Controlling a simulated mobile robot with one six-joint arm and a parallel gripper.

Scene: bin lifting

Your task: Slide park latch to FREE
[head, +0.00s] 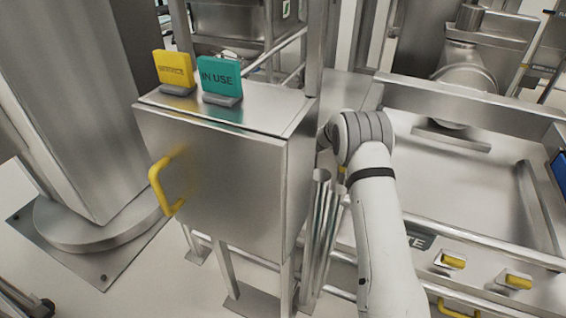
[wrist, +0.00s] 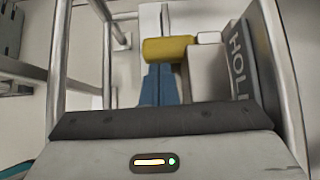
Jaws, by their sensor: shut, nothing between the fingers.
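In the wrist view a yellow grip (wrist: 168,49), apparently the park latch, lies crosswise in front of a pale upright plate. A dark label plate (wrist: 238,65) reading "HOL", its end cut off, stands to its right. My gripper (wrist: 160,72) shows blue fingers, shut and empty, with tips at the lower edge of the yellow grip. I cannot tell if they touch it. No FREE marking shows. In the head view my arm reaches past the right side of the cabinet, and the gripper and latch are hidden.
A steel cabinet (head: 215,185) with a yellow handle (head: 160,187) carries SERVICE (head: 175,68) and IN USE (head: 220,76) signs. Steel tubes (head: 322,230) stand close to my arm. A steel basin (head: 470,180) and yellow knobs (head: 453,262) are at right. Rails flank the wrist view.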

